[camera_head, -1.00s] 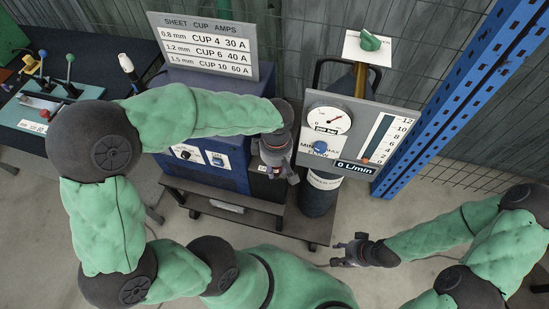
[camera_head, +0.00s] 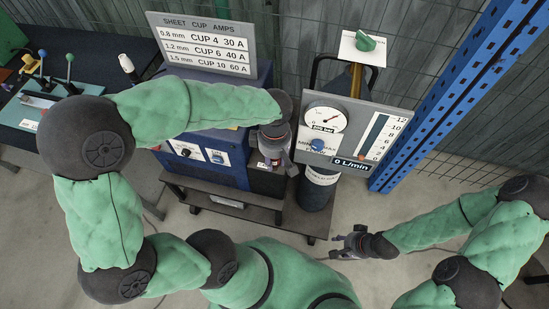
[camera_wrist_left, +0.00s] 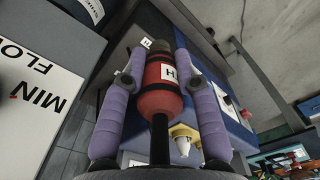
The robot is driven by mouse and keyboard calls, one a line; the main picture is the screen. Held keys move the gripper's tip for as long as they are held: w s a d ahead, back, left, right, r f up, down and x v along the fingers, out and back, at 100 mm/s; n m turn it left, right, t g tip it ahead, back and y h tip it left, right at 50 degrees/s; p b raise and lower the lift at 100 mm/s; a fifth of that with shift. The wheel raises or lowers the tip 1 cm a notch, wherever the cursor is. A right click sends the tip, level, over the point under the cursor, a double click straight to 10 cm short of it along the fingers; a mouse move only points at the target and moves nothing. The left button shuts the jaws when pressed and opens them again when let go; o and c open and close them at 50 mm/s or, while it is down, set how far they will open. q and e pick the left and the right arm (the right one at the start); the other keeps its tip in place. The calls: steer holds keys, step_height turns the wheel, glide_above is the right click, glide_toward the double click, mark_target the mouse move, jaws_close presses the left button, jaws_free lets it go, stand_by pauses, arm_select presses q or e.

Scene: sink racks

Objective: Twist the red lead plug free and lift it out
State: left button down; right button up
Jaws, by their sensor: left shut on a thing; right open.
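The red plug (camera_wrist_left: 159,90) shows in the left wrist view, with a white letter label, a dark metal tip at its far end and a black lead running toward the camera. My left gripper (camera_wrist_left: 160,64) has one purple finger on each side of it and is shut on it. In the head view my left gripper (camera_head: 279,164) points down in front of the blue machine's right side; the plug is mostly hidden there. The far end's seating is not clear. My right gripper (camera_head: 347,246) is open and empty, low over the floor at right.
The blue machine (camera_head: 210,175) stands on a dark cart (camera_head: 225,207). Just right are a gas cylinder (camera_head: 316,194) and a flow panel (camera_head: 358,137), close to my left gripper. A yellow-and-white fitting (camera_wrist_left: 183,140) sits beside the plug. A blue post (camera_head: 455,95) stands at right.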

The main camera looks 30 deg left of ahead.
arm_select(q)
steer(key=shift+r+p, duration=1.45)
steer(key=shift+r, duration=0.6)
